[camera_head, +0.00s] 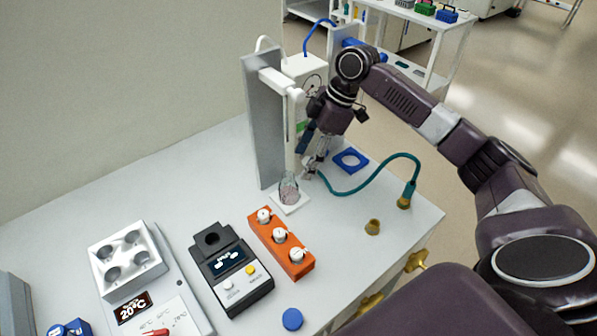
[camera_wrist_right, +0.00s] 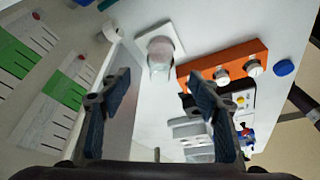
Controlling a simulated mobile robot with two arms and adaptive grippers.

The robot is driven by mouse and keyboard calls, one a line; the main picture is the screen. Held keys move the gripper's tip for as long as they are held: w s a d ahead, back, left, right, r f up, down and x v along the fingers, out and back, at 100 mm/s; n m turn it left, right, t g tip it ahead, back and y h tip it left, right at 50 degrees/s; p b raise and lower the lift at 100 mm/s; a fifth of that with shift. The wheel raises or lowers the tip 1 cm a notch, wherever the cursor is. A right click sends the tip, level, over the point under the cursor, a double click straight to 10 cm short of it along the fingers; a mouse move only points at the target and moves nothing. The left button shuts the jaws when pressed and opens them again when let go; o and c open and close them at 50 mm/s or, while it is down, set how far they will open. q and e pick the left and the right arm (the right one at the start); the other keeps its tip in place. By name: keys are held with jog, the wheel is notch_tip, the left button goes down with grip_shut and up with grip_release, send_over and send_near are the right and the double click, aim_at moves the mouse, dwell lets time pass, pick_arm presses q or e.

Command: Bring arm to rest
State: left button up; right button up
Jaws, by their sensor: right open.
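My right arm comes in from the right in the head view. Its gripper (camera_head: 311,157) is above the bench, close beside the grey upright stand and a small glass vessel (camera_head: 289,188) on a white square pad. In the right wrist view my right gripper (camera_wrist_right: 162,105) is open, its two dark blue fingers wide apart with nothing between them. The glass vessel (camera_wrist_right: 161,58) shows there beyond the fingers, apart from them. My left gripper is in neither view.
An orange block (camera_head: 278,240) with white knobs, a black device with a display (camera_head: 230,268) and a 20 °C unit (camera_head: 143,290) stand on the bench.

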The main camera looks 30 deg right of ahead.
jog(key=shift+s+d+r, duration=0.1)
jog(key=shift+r, duration=0.2)
